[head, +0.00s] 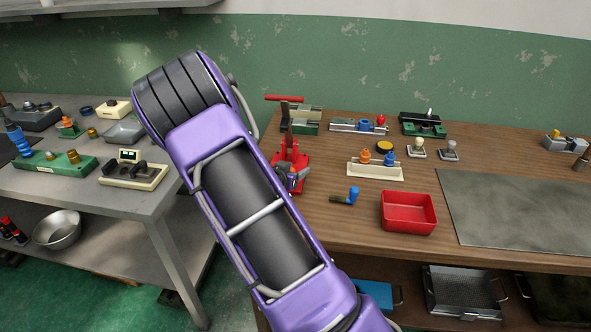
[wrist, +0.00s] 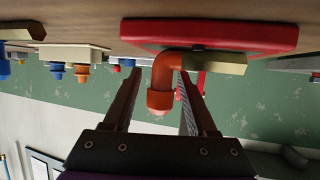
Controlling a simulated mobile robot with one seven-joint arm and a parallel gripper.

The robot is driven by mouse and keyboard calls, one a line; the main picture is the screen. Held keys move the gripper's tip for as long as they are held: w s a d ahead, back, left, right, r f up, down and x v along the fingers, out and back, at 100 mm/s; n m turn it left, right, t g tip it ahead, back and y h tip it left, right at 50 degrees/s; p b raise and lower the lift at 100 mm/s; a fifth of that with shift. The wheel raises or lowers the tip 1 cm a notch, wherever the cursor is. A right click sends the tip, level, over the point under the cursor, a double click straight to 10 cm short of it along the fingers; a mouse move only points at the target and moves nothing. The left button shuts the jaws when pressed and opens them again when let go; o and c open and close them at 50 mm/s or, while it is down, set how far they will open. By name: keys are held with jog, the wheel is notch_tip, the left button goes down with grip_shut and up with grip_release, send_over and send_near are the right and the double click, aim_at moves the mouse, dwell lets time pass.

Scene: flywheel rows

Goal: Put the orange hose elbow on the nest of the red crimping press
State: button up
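The red crimping press (head: 291,158) stands at the left end of the wooden bench, its lever raised. Its red base plate (wrist: 220,35) shows upside down in the wrist view. The orange hose elbow (wrist: 163,82), with an olive-brass end piece (wrist: 222,63), is at the base plate and seems to rest on it; I cannot tell exactly how it sits on the nest. My gripper (wrist: 158,100) is open, one finger on each side of the elbow, with gaps visible. In the head view my gripper (head: 292,178) is at the press, and the elbow is hidden there.
A blue elbow (head: 353,195) lies on the bench right of the press. A red tray (head: 408,228) and a cream rack (head: 375,172) with orange and blue pieces are further right. Several fixtures line the back. A grey mat (head: 520,205) is bare.

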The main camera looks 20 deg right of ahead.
jog(key=shift+r, duration=0.25)
jog(key=p+v, duration=0.1)
jog(key=v, duration=1.1)
jog(key=shift+p, duration=0.3)
